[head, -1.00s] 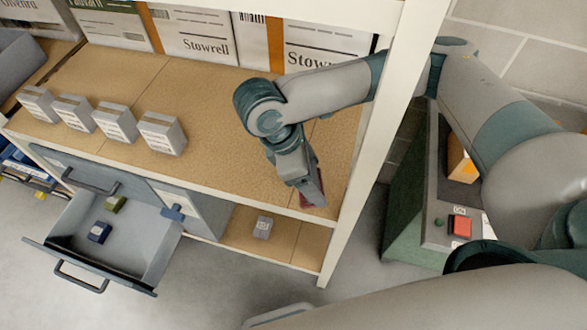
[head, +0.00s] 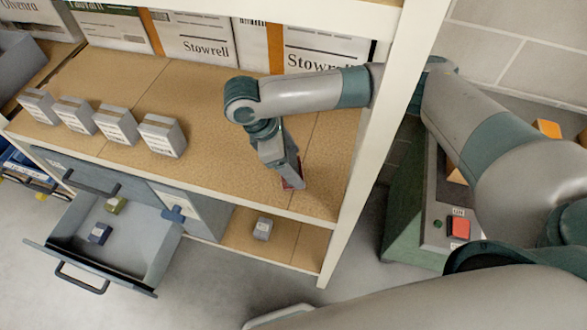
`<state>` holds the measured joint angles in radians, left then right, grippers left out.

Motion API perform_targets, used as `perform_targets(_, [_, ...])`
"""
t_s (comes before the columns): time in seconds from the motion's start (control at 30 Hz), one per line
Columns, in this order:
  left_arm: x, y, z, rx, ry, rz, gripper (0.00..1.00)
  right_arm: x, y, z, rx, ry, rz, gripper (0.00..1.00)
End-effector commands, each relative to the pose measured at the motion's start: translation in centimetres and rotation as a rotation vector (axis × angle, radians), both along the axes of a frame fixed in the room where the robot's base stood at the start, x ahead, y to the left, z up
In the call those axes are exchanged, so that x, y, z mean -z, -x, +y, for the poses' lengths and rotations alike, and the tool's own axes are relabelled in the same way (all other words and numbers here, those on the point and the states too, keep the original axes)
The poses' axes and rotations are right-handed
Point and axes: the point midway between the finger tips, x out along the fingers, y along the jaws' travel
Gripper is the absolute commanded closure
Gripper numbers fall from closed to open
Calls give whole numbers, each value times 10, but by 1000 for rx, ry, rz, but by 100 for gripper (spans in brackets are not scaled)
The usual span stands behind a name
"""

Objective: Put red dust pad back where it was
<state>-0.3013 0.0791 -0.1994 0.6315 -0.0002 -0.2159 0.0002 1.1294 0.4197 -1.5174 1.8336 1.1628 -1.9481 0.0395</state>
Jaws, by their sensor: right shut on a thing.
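My right gripper (head: 291,183) reaches over the right part of the upper shelf (head: 215,125) and points down. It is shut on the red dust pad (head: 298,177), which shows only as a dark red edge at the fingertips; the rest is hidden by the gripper. The pad is at or just above the shelf board near its front edge; I cannot tell whether it touches. My left gripper is not in view.
Several grey-white boxes (head: 162,136) stand in a row on the shelf's left. Large Stowrell cartons (head: 195,38) line its back. An open drawer (head: 140,262) below holds a blue and an olive block. A white post (head: 385,130) stands right of my gripper. A small grey box (head: 263,228) sits lower.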

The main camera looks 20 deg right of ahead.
Motion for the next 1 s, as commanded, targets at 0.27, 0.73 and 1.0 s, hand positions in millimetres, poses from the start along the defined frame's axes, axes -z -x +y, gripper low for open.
perform_targets(0.27, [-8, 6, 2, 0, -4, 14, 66, 29, 1, -1, 0, 2, 3, 55])
perform_targets(0.73, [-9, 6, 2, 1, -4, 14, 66, 39, 1, 0, 0, 1, 0, 20])
perform_targets(1.0, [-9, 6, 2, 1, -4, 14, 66, 39, 1, 0, -1, 0, 0, 4])
